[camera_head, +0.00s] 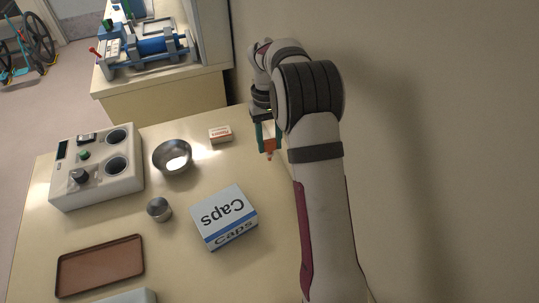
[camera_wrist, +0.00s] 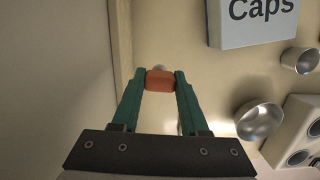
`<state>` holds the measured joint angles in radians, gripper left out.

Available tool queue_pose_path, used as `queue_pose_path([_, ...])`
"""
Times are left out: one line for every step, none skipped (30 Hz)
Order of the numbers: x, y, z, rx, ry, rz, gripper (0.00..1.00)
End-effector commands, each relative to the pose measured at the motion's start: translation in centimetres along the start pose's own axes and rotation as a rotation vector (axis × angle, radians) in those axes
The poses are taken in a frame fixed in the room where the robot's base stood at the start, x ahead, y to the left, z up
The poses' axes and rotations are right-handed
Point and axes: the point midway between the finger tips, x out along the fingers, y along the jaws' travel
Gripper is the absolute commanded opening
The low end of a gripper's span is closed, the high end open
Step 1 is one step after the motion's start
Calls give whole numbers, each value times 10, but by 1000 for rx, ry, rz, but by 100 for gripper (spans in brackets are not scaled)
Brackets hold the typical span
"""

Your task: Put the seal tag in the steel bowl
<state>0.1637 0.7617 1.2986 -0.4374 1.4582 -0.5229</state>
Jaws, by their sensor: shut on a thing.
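My gripper (camera_head: 268,146) is shut on a small orange-red piece, which I take to be the seal tag (camera_head: 269,147). In the wrist view the tag (camera_wrist: 160,80) sits between the tips of the two green fingers, with a small pale part showing beyond it. The gripper is near the far right part of the table, to the right of the steel bowl (camera_head: 163,163). The bowl is a shiny round metal bowl, and no contents can be made out. The bowl also shows at the right in the wrist view (camera_wrist: 245,128), apart from the gripper.
A small labelled box (camera_head: 220,134) stands between bowl and gripper. The Caps box (camera_head: 222,222), a metal cup (camera_head: 158,209), a brown tray (camera_head: 100,270) and a grey device with round wells (camera_head: 62,190) share the table. A wall is close on the right.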

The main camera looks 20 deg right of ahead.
Motion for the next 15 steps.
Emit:
queue_pose_path([-8,0,0,0,3,1,0])
queue_pose_path([-11,0,1,1,1,0,0])
queue_pose_path([-15,0,2,0,1,0,0])
queue_pose_path([-17,0,2,0,0,0,0])
queue_pose_path([-18,0,3,0,0,0,0])
queue_pose_path([-19,0,3,0,-1,0,0])
queue_pose_path([-19,0,3,0,-1,0,0])
queue_pose_path([-19,0,3,0,-1,0,0])
queue_pose_path([-18,0,3,0,-1,0,0])
queue_pose_path([-18,0,3,0,-1,0,0])
queue_pose_path([-18,0,3,0,-1,0,0])
queue_pose_path([-18,0,3,0,-1,0,0])
queue_pose_path([-18,0,3,0,-1,0,0])
queue_pose_path([-18,0,3,0,-1,0,0])
queue_pose_path([-18,0,3,0,-1,0,0])
